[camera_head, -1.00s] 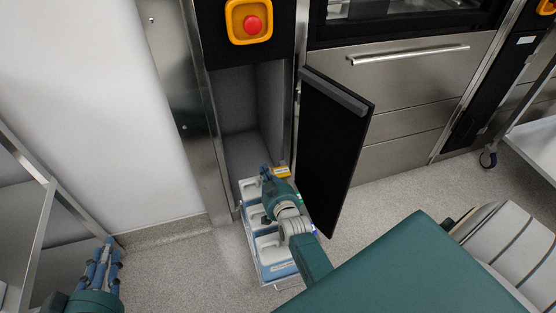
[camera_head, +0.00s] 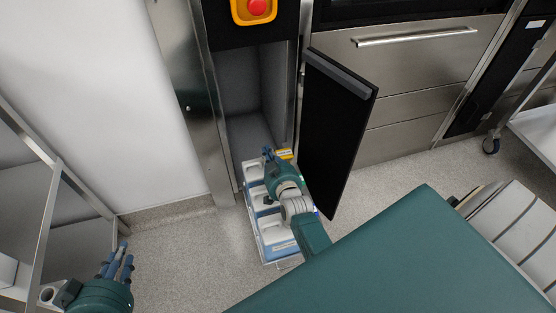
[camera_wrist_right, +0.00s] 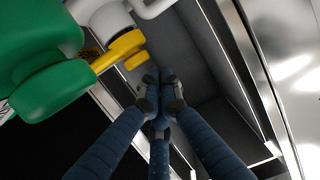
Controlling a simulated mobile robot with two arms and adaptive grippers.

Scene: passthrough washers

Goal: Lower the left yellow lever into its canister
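A yellow lever (camera_head: 286,155) stands at the far end of a low pull-out tray (camera_head: 262,232) of white and blue canisters, in front of the open cabinet bay. In the right wrist view the yellow lever (camera_wrist_right: 122,48) is raised beside a large green part (camera_wrist_right: 45,55) and a white rounded part (camera_wrist_right: 103,16). My right gripper (camera_head: 268,153) is over the tray, beside the lever. In its wrist view the blue fingertips (camera_wrist_right: 161,92) are drawn together just right of the lever, with nothing visible between them. My left gripper (camera_head: 119,260) is empty at lower left, fingers apart.
A black door (camera_head: 338,130) stands open just right of the tray. The grey bay (camera_head: 255,105) behind is empty where visible. A metal rack (camera_head: 40,210) is at left, near my left gripper. Speckled floor (camera_head: 190,250) is clear left of the tray.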

